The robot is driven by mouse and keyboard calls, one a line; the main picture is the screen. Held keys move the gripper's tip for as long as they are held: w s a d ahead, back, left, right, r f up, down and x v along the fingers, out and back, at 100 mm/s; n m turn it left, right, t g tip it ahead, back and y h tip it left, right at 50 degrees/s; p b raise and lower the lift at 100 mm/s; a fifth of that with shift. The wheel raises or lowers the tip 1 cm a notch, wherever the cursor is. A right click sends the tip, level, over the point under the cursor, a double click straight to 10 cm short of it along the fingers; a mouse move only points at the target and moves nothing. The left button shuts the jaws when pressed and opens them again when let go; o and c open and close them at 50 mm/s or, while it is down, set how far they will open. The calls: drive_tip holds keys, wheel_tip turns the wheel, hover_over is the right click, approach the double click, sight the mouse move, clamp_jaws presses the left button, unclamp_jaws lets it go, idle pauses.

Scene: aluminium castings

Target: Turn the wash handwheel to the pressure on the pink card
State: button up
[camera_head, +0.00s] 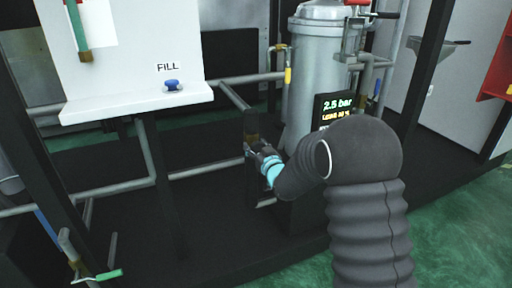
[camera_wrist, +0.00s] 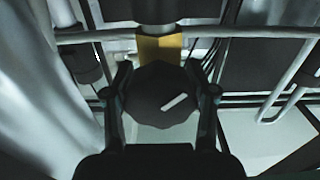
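A dark, faceted handwheel with a white mark (camera_wrist: 160,100) sits between the two fingers of my gripper (camera_wrist: 160,78) in the wrist view. The white mark slants up to the right. The fingers lie close along both sides of the wheel; I cannot tell whether they press on it. In the head view my gripper (camera_head: 258,150) is at the low valve beside the grey vessel, and my arm hides part of it. A black display (camera_head: 334,107) reads 2.5 bar in green, with a smaller yellow line I cannot read surely. No pink card shows.
A grey cylindrical vessel (camera_head: 318,70) stands behind the display. A white panel (camera_head: 130,50) with a FILL label and a blue knob (camera_head: 172,85) is at the upper left. Grey pipes (camera_head: 205,170) run low across the frame. A green-handled valve (camera_head: 98,277) is at the lower left.

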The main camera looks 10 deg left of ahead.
drive_tip(key=c, duration=0.3)
drive_tip(key=shift+m+b, duration=1.4)
drive_tip(key=o, duration=1.2)
drive_tip(key=v, duration=1.2)
